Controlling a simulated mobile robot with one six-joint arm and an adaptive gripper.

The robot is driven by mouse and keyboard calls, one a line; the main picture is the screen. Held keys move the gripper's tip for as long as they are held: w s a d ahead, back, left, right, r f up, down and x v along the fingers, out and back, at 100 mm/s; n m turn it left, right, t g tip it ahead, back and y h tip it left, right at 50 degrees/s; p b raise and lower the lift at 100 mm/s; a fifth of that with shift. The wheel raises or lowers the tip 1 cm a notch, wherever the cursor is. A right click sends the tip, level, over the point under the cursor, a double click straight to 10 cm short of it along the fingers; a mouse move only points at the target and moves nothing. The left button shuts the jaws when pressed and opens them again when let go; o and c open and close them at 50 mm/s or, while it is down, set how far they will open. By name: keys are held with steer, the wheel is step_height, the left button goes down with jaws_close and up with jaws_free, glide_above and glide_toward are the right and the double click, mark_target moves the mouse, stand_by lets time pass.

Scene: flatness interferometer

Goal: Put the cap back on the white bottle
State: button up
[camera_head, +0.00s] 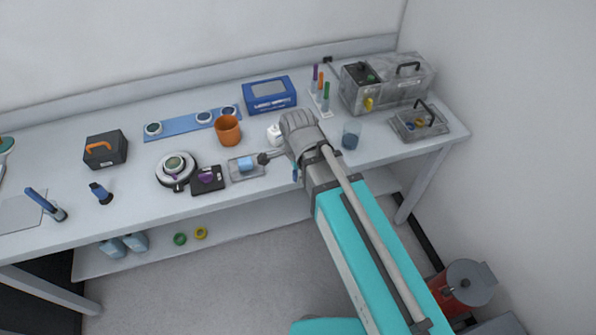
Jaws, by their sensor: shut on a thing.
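A small white bottle (273,133) stands on the bench, just left of my wrist. Part of it is close behind my arm, and its top is too small to make out clearly. My gripper (268,158) is at the end of the arm, below and slightly left of the bottle in the picture, over the front part of the bench. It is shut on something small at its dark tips. The held thing is mostly hidden and too small to identify; no separate cap shows clearly on the bench.
A clear tray with a blue piece (245,164) lies left of my gripper, beside a black pad (208,180). An orange cup (228,130) stands left of the bottle. A glass beaker (351,135) stands right of my wrist. A tube rack (320,103) and a blue box (269,95) stand behind.

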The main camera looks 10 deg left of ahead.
stand_by(0.4)
steer(key=shift+w+d, duration=0.4)
steer(key=shift+d, duration=0.25)
steer(key=shift+s, duration=0.1)
